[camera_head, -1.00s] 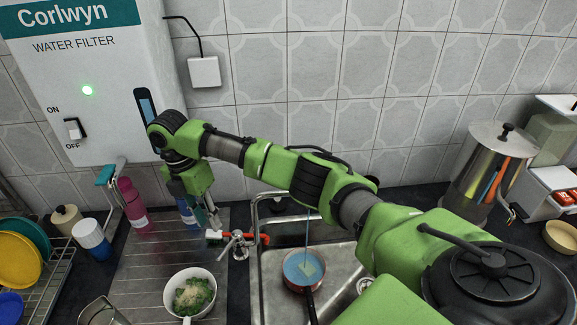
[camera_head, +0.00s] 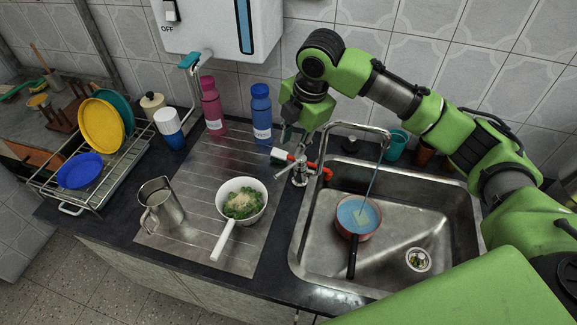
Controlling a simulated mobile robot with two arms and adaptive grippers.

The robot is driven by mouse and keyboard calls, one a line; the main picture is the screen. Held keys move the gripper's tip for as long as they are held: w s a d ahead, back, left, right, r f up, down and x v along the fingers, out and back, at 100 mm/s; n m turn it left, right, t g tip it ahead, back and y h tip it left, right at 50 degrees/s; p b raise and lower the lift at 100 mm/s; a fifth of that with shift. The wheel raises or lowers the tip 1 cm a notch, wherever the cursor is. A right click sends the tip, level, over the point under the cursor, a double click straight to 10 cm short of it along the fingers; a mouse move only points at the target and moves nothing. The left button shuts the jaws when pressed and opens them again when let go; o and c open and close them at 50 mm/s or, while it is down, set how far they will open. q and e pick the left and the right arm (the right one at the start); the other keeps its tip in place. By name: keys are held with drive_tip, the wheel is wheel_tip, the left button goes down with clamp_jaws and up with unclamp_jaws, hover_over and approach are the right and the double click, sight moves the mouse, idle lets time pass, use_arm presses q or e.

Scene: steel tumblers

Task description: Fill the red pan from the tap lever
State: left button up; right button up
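The red pan (camera_head: 346,231) stands in the sink basin, its black handle toward the front. It holds bluish water. A thin stream runs from the tap's curved spout (camera_head: 358,127) into it. The tap's metal body (camera_head: 300,175) stands at the sink's left rim, with red parts (camera_head: 326,172) beside it. Which piece is the lever is hard to tell. My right gripper (camera_head: 296,137) points down just behind and above the tap body. Its fingertips are small and dark, so I cannot tell their opening or contact. My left gripper is out of view.
A white saucepan (camera_head: 257,217) with green food and a steel jug (camera_head: 160,208) stand on the drainboard (camera_head: 200,235). Blue (camera_head: 261,110) and pink (camera_head: 212,105) bottles stand behind. A dish rack (camera_head: 60,195) is at left. The basin's front right is clear around the drain (camera_head: 418,259).

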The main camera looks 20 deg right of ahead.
sight(286, 169)
drive_tip(key=p+x, duration=0.1)
drive_tip(key=x, duration=1)
drive_tip(key=shift+d+f+p, duration=0.1)
drive_tip(key=shift+f+p, duration=0.25)
drive_tip(key=shift+p, duration=0.05)
drive_tip(key=shift+c, duration=0.4)
clamp_jaws()
